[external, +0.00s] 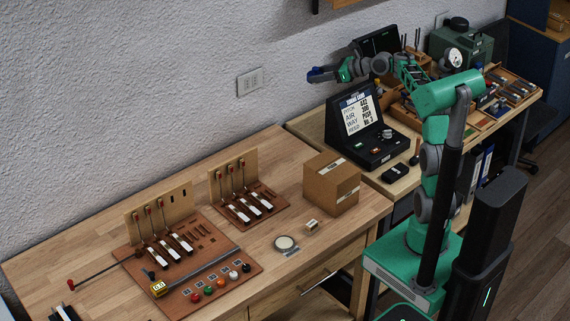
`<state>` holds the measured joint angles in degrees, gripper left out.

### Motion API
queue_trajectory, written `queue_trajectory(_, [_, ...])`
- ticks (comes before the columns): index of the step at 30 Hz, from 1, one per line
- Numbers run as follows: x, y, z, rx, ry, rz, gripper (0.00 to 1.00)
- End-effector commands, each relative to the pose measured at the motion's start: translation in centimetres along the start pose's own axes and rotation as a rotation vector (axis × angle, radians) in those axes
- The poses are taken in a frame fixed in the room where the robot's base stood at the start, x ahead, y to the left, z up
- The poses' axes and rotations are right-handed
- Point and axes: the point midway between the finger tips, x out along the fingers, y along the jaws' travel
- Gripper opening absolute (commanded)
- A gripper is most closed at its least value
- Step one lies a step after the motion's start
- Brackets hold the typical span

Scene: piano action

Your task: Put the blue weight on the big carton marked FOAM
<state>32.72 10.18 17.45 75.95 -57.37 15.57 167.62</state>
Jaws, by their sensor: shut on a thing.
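My gripper (328,74) is at the end of my arm, raised high in front of the wall and above the black display unit. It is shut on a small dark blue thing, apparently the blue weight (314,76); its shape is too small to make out. The big carton (331,184) is a brown box with pale labels, standing shut on the right part of the near wooden bench. Its lettering is too small to read. The gripper is above and well clear of it, and the carton's top is bare.
A much smaller carton (311,225) and a round dial (285,243) lie in front of the big carton. Piano action models (247,203) stand to its left. The black display unit (367,130) stands behind it on the other bench. Coloured knobs (209,290) line a brown board.

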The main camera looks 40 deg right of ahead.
Motion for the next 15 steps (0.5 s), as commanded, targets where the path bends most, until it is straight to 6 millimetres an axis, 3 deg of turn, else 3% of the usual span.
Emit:
queue_trajectory(1, [-2.4, 0.1, 1.1, 0.0, -0.006, -0.022, 0.0])
queue_trajectory(3, [-5.2, 0.8, 1.4, 0.009, -0.005, -0.041, 0.0])
queue_trajectory(7, [-8.8, 3.5, 0.7, 0.016, -0.003, -0.049, 0.0])
queue_trajectory(11, [-10.7, 7.8, -1.7, 0.008, -0.002, -0.022, 0.0])
queue_trajectory(15, [-10.6, 13.5, -5.3, -0.019, -0.003, 0.049, 0.0])
